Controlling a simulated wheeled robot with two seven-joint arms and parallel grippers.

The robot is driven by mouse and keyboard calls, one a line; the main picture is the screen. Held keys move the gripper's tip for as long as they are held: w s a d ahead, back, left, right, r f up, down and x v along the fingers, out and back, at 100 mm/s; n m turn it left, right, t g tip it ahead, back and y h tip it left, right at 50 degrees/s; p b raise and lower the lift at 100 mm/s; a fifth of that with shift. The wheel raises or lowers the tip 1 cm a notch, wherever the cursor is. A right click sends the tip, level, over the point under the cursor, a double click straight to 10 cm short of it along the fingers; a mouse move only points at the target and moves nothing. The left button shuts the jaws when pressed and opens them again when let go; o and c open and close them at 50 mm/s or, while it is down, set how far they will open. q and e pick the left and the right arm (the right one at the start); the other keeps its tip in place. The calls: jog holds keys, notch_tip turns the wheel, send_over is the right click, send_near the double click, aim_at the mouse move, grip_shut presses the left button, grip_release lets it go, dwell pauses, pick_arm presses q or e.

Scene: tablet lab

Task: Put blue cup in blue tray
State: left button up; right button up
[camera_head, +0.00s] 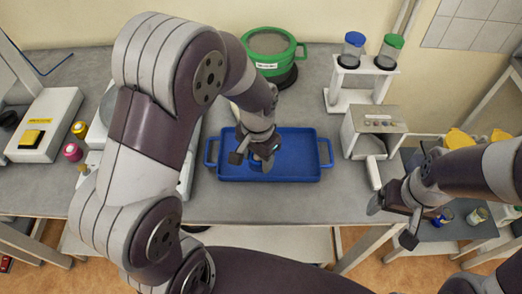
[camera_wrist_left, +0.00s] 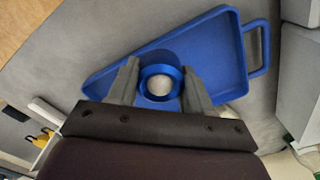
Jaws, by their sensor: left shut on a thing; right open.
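The blue tray (camera_head: 300,170) lies on the grey table in the middle of the head view, with a handle at each end. It also shows in the left wrist view (camera_wrist_left: 216,50). My left gripper (camera_head: 256,160) is over the left half of the tray. It is shut on the blue cup (camera_wrist_left: 161,87), whose round rim sits between the two fingers in the left wrist view. In the head view the gripper mostly hides the cup, and I cannot tell whether its base touches the tray floor. My right gripper (camera_head: 394,222) is open and empty, right of the table's front edge.
A green sieve pot (camera_head: 270,46) stands behind the tray. A white stand (camera_head: 362,82) with blue-lidded and green-lidded jars is at the back right, beside a white device (camera_head: 376,125). A white machine with a yellow switch (camera_head: 40,125) is at the left. Table right of the tray's front is clear.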

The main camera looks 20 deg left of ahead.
aim_at(258, 158)
pick_arm(q)
jog(key=w+f, duration=0.1)
jog(key=w+a+f, duration=0.1)
jog(key=w, duration=0.1)
jog(key=w+f, duration=0.1)
jog(key=shift+w+a, duration=0.25)
jog(key=f, duration=0.1)
jog(key=f+p, duration=0.1)
jog(key=shift+s+f, duration=0.25)
jog(key=shift+f, duration=0.45)
jog(key=shift+w+f, duration=0.1)
pick_arm(e)
jog(key=shift+w+r, duration=0.3)
jog(key=shift+r, duration=0.25)
pick_arm(q)
jog(key=shift+f, duration=0.1)
jog(key=shift+f, duration=0.1)
jog(key=o, duration=1.1)
